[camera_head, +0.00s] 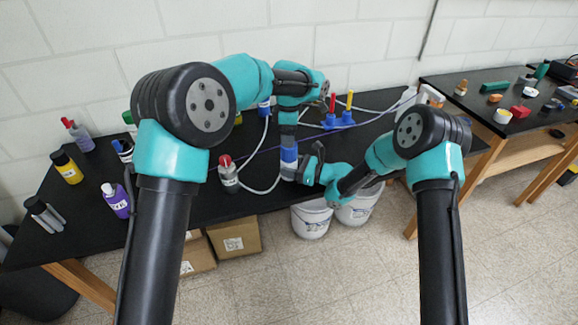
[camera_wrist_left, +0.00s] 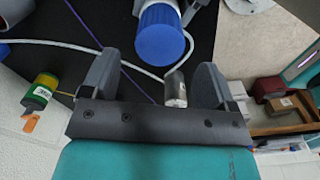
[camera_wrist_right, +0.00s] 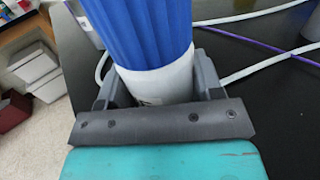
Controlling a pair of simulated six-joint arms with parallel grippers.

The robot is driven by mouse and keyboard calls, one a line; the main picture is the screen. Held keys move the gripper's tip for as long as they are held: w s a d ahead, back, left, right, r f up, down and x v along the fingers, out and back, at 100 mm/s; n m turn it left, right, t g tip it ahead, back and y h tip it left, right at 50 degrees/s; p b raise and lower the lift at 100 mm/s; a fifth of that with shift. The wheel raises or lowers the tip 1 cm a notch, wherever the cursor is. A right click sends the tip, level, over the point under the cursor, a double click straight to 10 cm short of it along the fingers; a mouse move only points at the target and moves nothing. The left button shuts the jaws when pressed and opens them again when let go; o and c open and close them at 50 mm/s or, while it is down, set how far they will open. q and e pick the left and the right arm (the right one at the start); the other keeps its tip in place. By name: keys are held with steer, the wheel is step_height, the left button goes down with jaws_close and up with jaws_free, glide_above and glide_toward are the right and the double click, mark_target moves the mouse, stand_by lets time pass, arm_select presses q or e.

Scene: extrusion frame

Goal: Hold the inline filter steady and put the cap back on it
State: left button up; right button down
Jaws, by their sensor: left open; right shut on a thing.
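The inline filter stands upright near the front edge of the black bench, with a white body (camera_head: 288,174) and a blue cap (camera_head: 289,154) on top. In the right wrist view the ridged cap (camera_wrist_right: 137,30) meets the white body (camera_wrist_right: 158,82); whether it is screwed down is hidden. My right gripper (camera_head: 306,171) is shut on the white body from the side. My left gripper (camera_head: 288,138) is open and points down just above the cap. In the left wrist view the cap's round blue top (camera_wrist_left: 163,36) lies beyond and between the open fingers (camera_wrist_left: 155,70), which do not grip it.
A red-capped bottle (camera_head: 228,174) stands left of the filter. White tubing (camera_head: 262,188) and a purple cable run around it. A blue rack (camera_head: 340,121) with red and yellow items stands behind. White buckets (camera_head: 312,220) stand on the floor below. Several bottles line the bench's left side.

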mark_target(289, 152)
arm_select(q)
steer(key=shift+f, duration=4)
